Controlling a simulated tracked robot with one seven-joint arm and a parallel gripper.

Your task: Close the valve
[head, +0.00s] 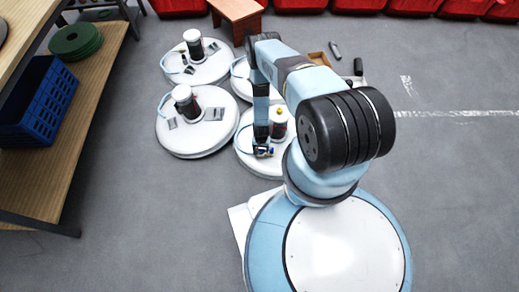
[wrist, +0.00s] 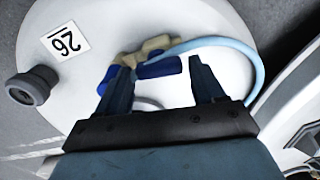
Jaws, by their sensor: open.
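The valve (wrist: 155,47) is a brass-coloured body with blue handle parts on top of a white tank (wrist: 205,20) labelled 26. One blue part (wrist: 160,68) shows between my fingertips and another lies by the left finger. My gripper (wrist: 160,66) is open, its two dark fingers pointing at the valve. I cannot tell whether they touch it. A light blue hose (wrist: 240,48) curves from the valve to the right. In the head view my gripper (head: 262,148) is low over the front tank (head: 254,165), where the valve is small and partly hidden.
Other white tanks (head: 190,148) with dark cylinders stand close by at left and behind. A wooden shelf (head: 85,130) holds a blue crate (head: 40,108) on the left. Red bins (head: 405,6) and a wooden stool (head: 238,12) are at the back. Floor at right is mostly clear.

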